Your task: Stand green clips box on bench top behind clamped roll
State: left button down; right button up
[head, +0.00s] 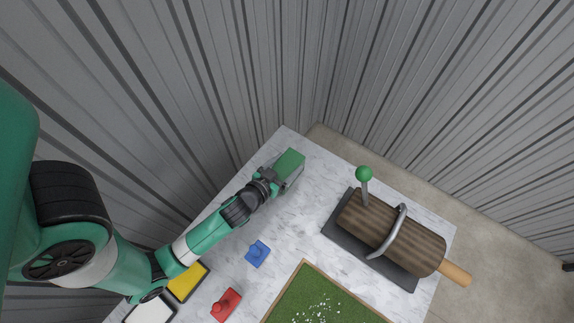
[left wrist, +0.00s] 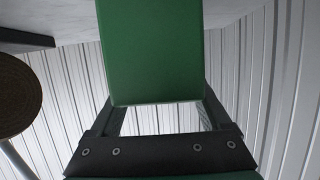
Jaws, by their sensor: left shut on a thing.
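The green clips box (head: 290,163) is at the far corner of the bench top (head: 318,163) in the head view. My left gripper (head: 281,175) is shut on it. In the left wrist view the box (left wrist: 152,50) fills the upper middle between the two fingers (left wrist: 158,118). I cannot tell whether the box touches the bench. The clamped roll (head: 385,228) is brown and lies in a dark cradle (head: 340,238) under a curved metal bar, to the right of the box. My right gripper is not in view.
A green-knobbed lever (head: 364,174) stands up beside the roll. A blue piece (head: 257,253), a red piece (head: 226,304), a yellow tray (head: 188,283) and a wood-edged turf board (head: 322,299) are nearer. Corrugated walls (head: 220,80) rise behind the bench. Bare marble lies between box and cradle.

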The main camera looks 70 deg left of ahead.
pick_arm(q)
jog(key=shift+f, duration=0.2)
grip_release()
jog(key=shift+r, duration=0.25)
jog(key=b+v, duration=0.1)
jog(key=v, duration=1.1)
jog(key=shift+b, duration=0.35)
